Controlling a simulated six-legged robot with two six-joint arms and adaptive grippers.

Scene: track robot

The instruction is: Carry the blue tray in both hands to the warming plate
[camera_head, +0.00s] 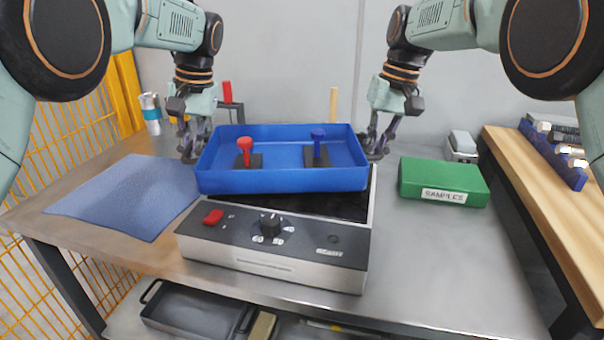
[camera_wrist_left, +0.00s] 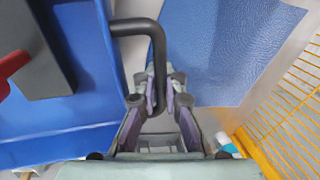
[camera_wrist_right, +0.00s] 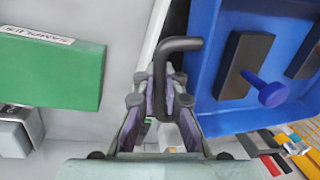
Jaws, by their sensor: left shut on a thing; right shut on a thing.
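The blue tray (camera_head: 280,181) is level over the black top of the warming plate (camera_head: 270,247) in the head view; whether it touches the plate I cannot tell. A red knobbed piece (camera_head: 245,150) and a blue knobbed piece (camera_head: 318,146) stand upright in it on dark bases. My left gripper (camera_head: 193,150) is shut on the tray's left handle, a dark bar (camera_wrist_left: 140,27) in the left wrist view. My right gripper (camera_head: 377,145) is shut on the right handle, which shows in the right wrist view (camera_wrist_right: 180,45).
A blue mat (camera_head: 125,195) lies left of the plate. A green box labelled SAMPLES (camera_head: 443,181) sits to the right. A can (camera_head: 150,114) stands at the back left. A wooden bench (camera_head: 560,210) is at the far right. The front right table is clear.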

